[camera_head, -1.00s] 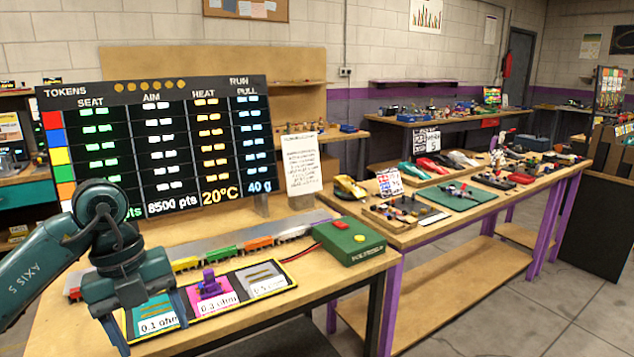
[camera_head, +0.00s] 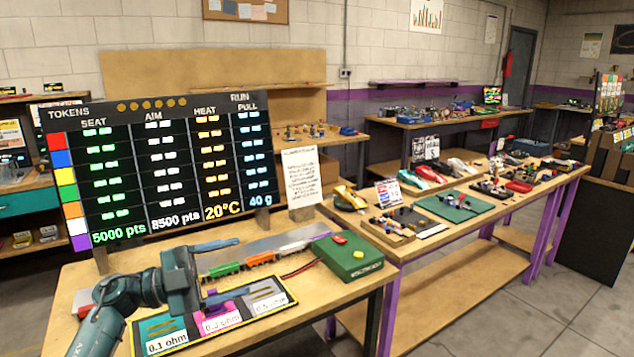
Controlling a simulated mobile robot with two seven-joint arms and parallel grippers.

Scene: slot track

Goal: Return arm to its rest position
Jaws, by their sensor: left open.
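My left arm (camera_head: 112,305) comes in at the lower left, low over the front bench. Its teal and grey gripper (camera_head: 232,268) points to the right in the picture. The two blue fingers are wide apart, and I see nothing held between them. One finger is toward the scoreboard side; the other is over the tray of ohm-labelled pads (camera_head: 240,325). The gripper hides part of the tray and of the toy train. My right gripper is not in view.
A scoreboard (camera_head: 160,170) stands behind the arm. A second bench (camera_head: 420,236) at right holds toy cars and mats. Floor shows at right.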

